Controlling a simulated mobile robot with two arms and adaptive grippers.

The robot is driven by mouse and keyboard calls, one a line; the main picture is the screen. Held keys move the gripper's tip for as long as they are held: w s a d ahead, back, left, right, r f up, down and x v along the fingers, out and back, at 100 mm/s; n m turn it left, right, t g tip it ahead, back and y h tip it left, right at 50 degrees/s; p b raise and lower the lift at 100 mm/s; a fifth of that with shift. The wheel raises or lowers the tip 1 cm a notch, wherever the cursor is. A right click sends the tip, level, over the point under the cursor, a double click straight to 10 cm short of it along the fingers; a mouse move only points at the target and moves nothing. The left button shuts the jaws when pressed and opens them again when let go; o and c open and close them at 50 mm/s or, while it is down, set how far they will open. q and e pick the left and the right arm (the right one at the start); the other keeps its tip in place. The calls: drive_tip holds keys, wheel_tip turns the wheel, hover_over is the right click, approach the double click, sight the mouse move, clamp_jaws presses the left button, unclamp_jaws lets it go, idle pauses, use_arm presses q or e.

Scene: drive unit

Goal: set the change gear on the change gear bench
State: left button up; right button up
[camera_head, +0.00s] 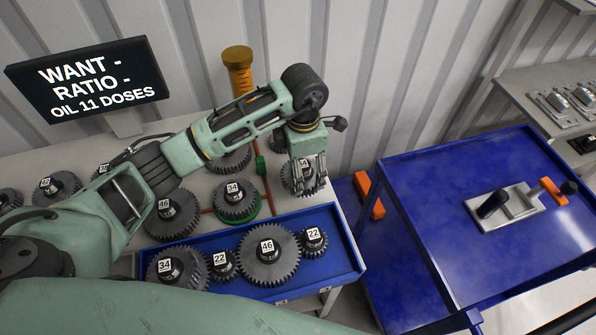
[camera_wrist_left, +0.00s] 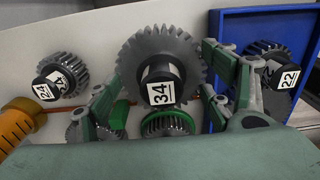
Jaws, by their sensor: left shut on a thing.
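My left gripper (camera_head: 306,184) is shut on a dark change gear (camera_head: 297,186) with a white label, at the right end of the change gear bench (camera_head: 334,222). In the left wrist view this held gear (camera_wrist_left: 135,60) reads 34 on its hub, and the fingers of the left gripper (camera_wrist_left: 170,90) stand on both sides of it. I cannot tell whether the gear touches the bench. Another gear marked 34 (camera_head: 235,190) sits on the bench over a green ring (camera_head: 241,220). My right gripper is out of view.
A blue tray (camera_head: 345,275) at the bench's front holds several gears. More gears stand at the left, including a 46 (camera_head: 172,225). An orange cylinder (camera_head: 238,65) and a sign (camera_head: 88,78) stand behind. A blue cart (camera_head: 400,190) is at right.

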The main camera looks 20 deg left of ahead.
use_arm(q)
drive_tip(key=shift+a+f, duration=0.25)
drive_tip(key=shift+a, duration=0.2)
drive_tip(key=shift+f+p, duration=0.4)
wheel_tip(320, 180, down, 2)
drive_tip(key=shift+f+p, duration=0.1)
drive_tip(key=shift+p, duration=0.4)
drive_tip(key=shift+f, duration=0.5)
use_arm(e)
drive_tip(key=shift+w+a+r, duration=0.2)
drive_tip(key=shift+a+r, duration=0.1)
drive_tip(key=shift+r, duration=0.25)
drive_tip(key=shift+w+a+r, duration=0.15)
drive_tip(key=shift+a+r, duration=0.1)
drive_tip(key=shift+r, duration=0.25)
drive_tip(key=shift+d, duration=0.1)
use_arm(q)
drive_tip(key=shift+f, duration=0.1)
drive_tip(key=o, duration=1.9)
drive_tip(key=shift+c, duration=0.2)
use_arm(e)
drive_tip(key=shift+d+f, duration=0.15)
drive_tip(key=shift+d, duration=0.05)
